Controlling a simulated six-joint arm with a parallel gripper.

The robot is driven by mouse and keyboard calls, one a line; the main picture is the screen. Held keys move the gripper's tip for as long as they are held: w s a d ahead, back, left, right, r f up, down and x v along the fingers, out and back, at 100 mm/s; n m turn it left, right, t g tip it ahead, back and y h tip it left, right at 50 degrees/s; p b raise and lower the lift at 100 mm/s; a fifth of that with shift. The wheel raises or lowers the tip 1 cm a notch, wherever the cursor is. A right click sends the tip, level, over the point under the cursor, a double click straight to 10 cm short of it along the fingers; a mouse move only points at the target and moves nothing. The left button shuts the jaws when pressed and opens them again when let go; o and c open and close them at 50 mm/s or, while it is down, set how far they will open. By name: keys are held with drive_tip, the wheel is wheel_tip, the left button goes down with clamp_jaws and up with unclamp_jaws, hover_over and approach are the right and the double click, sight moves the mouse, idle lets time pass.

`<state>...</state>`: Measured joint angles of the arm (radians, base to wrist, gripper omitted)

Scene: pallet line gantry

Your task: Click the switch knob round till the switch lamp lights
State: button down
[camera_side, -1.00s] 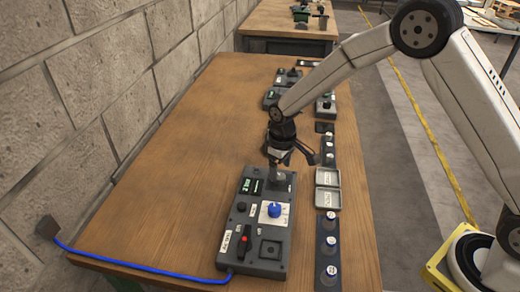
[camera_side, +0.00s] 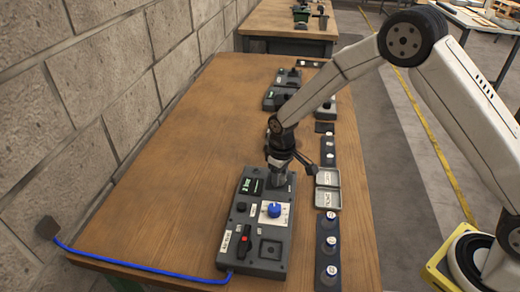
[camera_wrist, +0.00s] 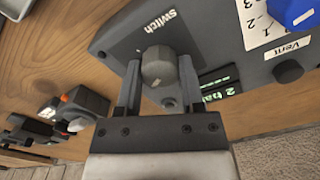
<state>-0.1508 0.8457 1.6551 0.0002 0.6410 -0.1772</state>
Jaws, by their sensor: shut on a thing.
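The switch knob (camera_wrist: 158,66) is a grey faceted knob on the dark control box (camera_wrist: 115,32), beside the printed word "switch". My gripper (camera_wrist: 160,82) is shut on the knob, with one finger on each side of it. In the side view my gripper (camera_side: 279,174) comes down on the far right corner of the box (camera_side: 236,262) and hides the knob. A small round grey spot (camera_wrist: 169,102) beside the knob may be the switch lamp; it shows no light. A display (camera_wrist: 220,90) with green text is partly hidden by a finger.
A blue knob (camera_side: 273,210) on a white plate and a red-marked switch (camera_side: 244,240) sit nearer on the box. A blue cable (camera_side: 150,268) runs left to the wall. Small trays (camera_side: 327,188) and a strip of round buttons (camera_side: 328,250) lie to the right.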

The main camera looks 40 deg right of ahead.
sight(281, 176)
drive_tip(key=shift+m, duration=2.9)
drive_tip(key=shift+c, duration=1.1)
unclamp_jaws()
drive_tip(key=shift+r, duration=3.95)
drive_tip(key=shift+s+d, duration=0.1)
